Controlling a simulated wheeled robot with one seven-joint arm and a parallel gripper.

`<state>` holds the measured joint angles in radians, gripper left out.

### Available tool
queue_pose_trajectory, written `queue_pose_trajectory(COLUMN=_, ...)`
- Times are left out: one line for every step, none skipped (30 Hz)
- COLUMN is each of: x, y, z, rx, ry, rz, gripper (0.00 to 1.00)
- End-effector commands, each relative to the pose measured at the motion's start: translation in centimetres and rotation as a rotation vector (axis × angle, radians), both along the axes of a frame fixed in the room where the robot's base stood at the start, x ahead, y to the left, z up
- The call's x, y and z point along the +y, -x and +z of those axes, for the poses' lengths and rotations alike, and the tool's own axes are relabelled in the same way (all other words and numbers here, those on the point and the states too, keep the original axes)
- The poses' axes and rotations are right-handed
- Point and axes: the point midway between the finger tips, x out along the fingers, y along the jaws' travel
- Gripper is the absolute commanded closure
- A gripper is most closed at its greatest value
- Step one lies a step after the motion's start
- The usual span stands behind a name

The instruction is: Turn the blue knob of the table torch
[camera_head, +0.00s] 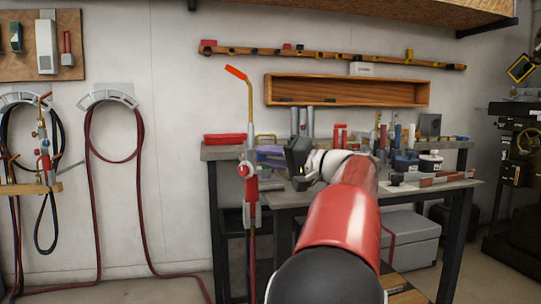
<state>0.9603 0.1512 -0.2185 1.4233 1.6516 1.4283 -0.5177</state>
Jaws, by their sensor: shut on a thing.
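The table torch (250,180) stands upright at the left front corner of the workbench. It has a red and grey body, a thin brass neck and an orange tip (236,72) angled up to the left. My gripper (290,166) is just right of the torch body, at the end of my red and white arm. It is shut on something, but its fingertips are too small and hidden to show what. I cannot make out the blue knob, and I cannot tell whether the gripper touches the torch.
The workbench (460,185) carries bottles, cans and tools right of my arm. A red case (225,138) lies at its back left. A wooden shelf box (345,91) hangs above. Another torch (44,160) and hoses (141,150) hang on the left wall. A grey chest (410,240) stands below.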

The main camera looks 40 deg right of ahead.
Motion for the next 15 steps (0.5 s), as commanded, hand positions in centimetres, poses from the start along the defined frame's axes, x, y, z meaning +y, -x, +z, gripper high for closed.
queue_pose_trajectory(x=0.01, y=0.00, z=0.06, rx=0.002, ry=-0.011, rz=0.000, gripper=0.99)
queue_pose_trajectory(x=0.01, y=0.01, z=0.05, rx=0.004, ry=-0.017, rz=0.000, gripper=0.99)
queue_pose_trajectory(x=0.01, y=0.00, z=0.04, rx=0.005, ry=-0.024, rz=-0.001, gripper=0.99)
queue_pose_trajectory(x=0.01, y=0.00, z=0.03, rx=0.006, ry=-0.027, rz=0.000, gripper=0.99)
queue_pose_trajectory(x=0.01, y=0.00, z=0.03, rx=0.007, ry=-0.030, rz=0.000, gripper=0.99)
queue_pose_trajectory(x=0.01, y=0.01, z=0.02, rx=0.008, ry=-0.033, rz=0.000, gripper=0.99)
queue_pose_trajectory(x=0.00, y=0.01, z=0.01, rx=0.008, ry=-0.034, rz=0.000, gripper=0.99)
queue_pose_trajectory(x=0.01, y=0.01, z=0.00, rx=0.008, ry=-0.035, rz=0.000, gripper=0.99)
queue_pose_trajectory(x=0.01, y=0.01, z=-0.01, rx=0.008, ry=-0.036, rz=0.000, gripper=0.99)
queue_pose_trajectory(x=0.01, y=0.01, z=-0.01, rx=0.008, ry=-0.036, rz=-0.001, gripper=0.99)
queue_pose_trajectory(x=0.01, y=0.01, z=-0.01, rx=0.008, ry=-0.036, rz=-0.001, gripper=0.99)
queue_pose_trajectory(x=0.00, y=0.01, z=-0.01, rx=0.008, ry=-0.036, rz=-0.001, gripper=0.99)
queue_pose_trajectory(x=0.00, y=0.01, z=-0.01, rx=0.008, ry=-0.036, rz=0.000, gripper=0.99)
queue_pose_trajectory(x=0.00, y=0.01, z=-0.01, rx=0.008, ry=-0.036, rz=-0.001, gripper=0.99)
queue_pose_trajectory(x=0.00, y=0.01, z=-0.01, rx=0.008, ry=-0.036, rz=0.000, gripper=0.99)
